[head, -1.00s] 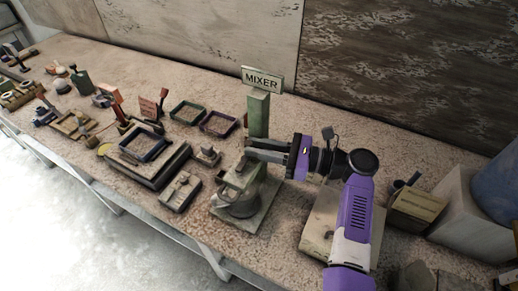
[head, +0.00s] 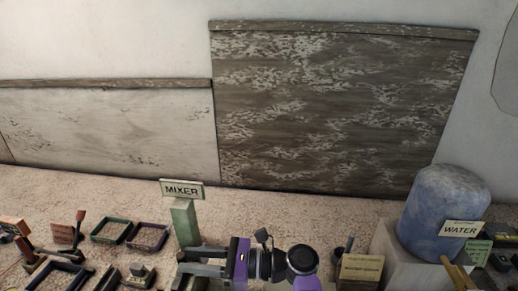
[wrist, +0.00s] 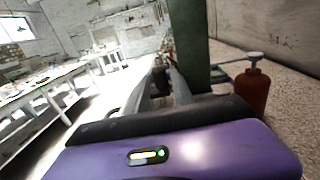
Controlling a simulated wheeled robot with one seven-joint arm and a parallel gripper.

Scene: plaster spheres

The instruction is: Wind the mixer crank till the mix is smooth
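The MIXER sign (head: 182,190) stands on a green post (head: 185,224) near the bottom of the head view. The post also shows close up in the wrist view (wrist: 188,45). The mixer's bowl and crank are out of the head view, below its lower edge. My purple gripper (head: 184,268) is just in front of the post, its fingers pointing left. In the wrist view my two fingers (wrist: 163,75) reach forward beside the post, narrowing towards their tips. Something dark lies between them, but I cannot tell whether it is gripped or is the crank.
A blue WATER barrel (head: 444,212) stands on a pale block at the right. A labelled box (head: 360,270) is right of my arm. Green (head: 110,230) and purple (head: 147,237) trays lie left of the post. A red bottle (wrist: 252,92) stands right of the post in the wrist view.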

